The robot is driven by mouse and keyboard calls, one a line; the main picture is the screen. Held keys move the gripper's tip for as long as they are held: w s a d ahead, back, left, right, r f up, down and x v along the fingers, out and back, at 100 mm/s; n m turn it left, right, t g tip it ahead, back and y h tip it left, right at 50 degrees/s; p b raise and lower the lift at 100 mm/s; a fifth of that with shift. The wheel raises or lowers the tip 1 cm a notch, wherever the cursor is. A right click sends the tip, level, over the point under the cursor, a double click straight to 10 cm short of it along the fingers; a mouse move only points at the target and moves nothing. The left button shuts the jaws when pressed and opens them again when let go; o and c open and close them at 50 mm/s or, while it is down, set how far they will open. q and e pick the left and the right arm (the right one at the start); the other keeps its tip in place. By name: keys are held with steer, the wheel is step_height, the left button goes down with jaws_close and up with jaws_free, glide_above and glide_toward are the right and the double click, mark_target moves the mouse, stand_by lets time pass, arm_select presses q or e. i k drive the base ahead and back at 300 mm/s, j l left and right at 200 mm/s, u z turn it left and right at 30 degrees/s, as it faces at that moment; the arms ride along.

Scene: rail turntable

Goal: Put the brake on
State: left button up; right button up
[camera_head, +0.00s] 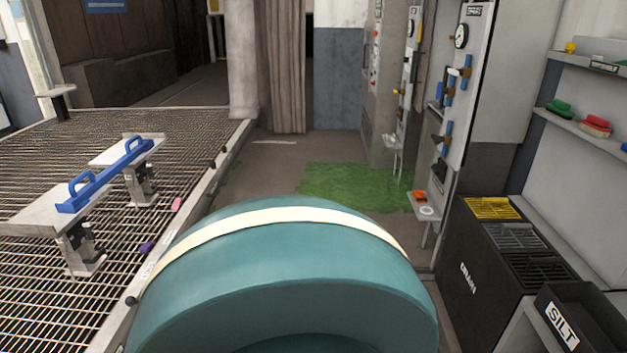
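Neither of my grippers shows in the head view. No part is clearly readable as a brake. A blue bar with two loop handles (106,177) lies across two grey-topped stands (40,207) on the slatted deck at the left. A tall pale board (478,62) at the right carries a round dial (461,36) and several blue pieces (447,86); I cannot tell whether any is a brake control. A large rounded teal body with a cream band (290,255) fills the bottom middle and hides what lies behind it.
A slatted metal deck (185,125) covers the left, with a pale edge. Green matting (350,186) lies on open floor beyond the teal body. Dark bins (500,265), one marked SILT (575,325), stand at the right below shelves (590,135) with green and red items.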

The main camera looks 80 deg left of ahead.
mark_target(131, 300)
steer(key=u, duration=3.85)
steer(key=i+j+z, duration=0.3)
steer(key=j+z, duration=0.25)
steer(key=i+j+z, duration=0.15)
steer(key=j+z, duration=0.15)
steer(key=j, duration=0.15)
steer(key=i+j+z, duration=0.1)
steer(key=j+z, duration=0.15)
steer(key=j, duration=0.15)
steer(key=i+l, duration=0.1)
steer(key=i, duration=0.8)
